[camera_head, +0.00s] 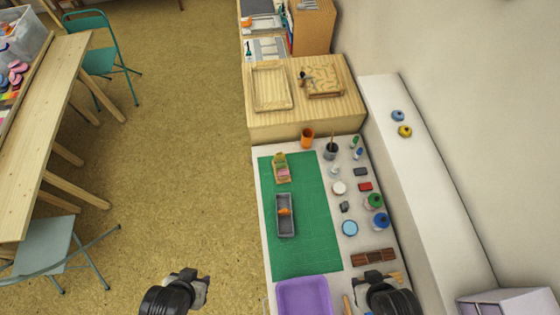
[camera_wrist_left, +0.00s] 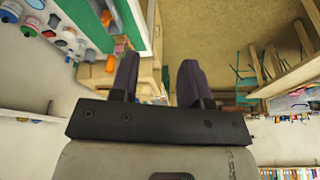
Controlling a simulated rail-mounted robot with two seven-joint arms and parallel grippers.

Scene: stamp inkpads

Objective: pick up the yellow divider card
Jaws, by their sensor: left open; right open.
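A small wooden box (camera_head: 283,181) stands on the green cutting mat (camera_head: 310,245) near its far end. A yellow card (camera_head: 279,158) shows at the box's far side, with something pink in front of it; the details are too small to tell. My left gripper (camera_head: 207,282) is open and empty over the floor, left of the table and well short of the box. Its two dark fingers stand apart in the left wrist view (camera_wrist_left: 158,78). My right gripper (camera_head: 394,279) is open at the table's near right, beside the purple tray, far from the card.
A grey tray (camera_head: 278,220) with an orange object lies on the mat. A purple tray (camera_head: 303,298) is at the near end. Ink pots, pads and a brown rack (camera_head: 373,257) line the right side. An orange cup (camera_head: 307,138) stands beyond the mat. The mat's right half is clear.

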